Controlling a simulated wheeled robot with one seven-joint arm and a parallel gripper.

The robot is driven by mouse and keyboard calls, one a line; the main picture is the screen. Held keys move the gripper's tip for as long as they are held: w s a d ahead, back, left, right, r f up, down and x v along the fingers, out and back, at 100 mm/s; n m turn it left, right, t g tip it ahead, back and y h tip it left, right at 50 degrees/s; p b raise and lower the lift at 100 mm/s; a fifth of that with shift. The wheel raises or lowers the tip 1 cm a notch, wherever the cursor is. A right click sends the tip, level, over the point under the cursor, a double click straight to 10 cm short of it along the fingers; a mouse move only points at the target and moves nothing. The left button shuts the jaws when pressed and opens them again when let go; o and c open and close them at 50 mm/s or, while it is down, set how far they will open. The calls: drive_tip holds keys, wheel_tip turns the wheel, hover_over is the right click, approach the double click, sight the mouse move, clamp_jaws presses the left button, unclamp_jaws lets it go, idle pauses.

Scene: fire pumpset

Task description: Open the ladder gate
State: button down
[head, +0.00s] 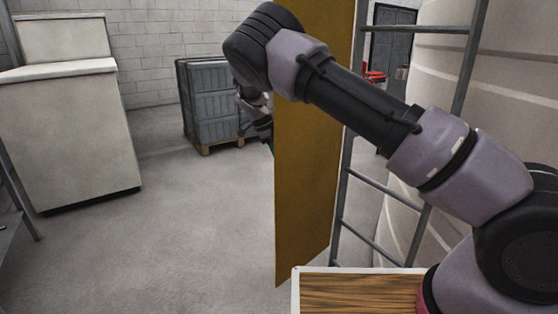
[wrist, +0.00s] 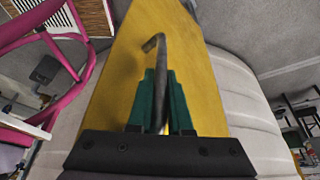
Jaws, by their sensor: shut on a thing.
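The ladder gate (head: 308,170) is a tall yellow panel in the middle of the head view, just left of the grey ladder (head: 347,190). It appears to stand out at an angle from the ladder rungs. In the wrist view the gate (wrist: 160,20) fills the middle, with a bent grey rod handle (wrist: 157,48) on its face. My gripper (wrist: 161,75) has its green fingers shut on this handle. In the head view my gripper (head: 267,140) is at the gate's left side, and the panel partly hides its fingertips.
A large pale tank (head: 490,120) stands behind the ladder. A grey crate stack (head: 208,98) on a pallet stands by the back wall. A beige cabinet (head: 70,140) is at the left. The floor left of the gate is clear. A wood-topped surface (head: 350,290) is at the bottom.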

drive_tip(key=c, duration=1.1)
unclamp_jaws()
drive_tip(key=shift+r, duration=0.1)
drive_tip(key=v, duration=1)
drive_tip(key=shift+a+r, duration=0.15)
drive_tip(key=shift+r, duration=0.1)
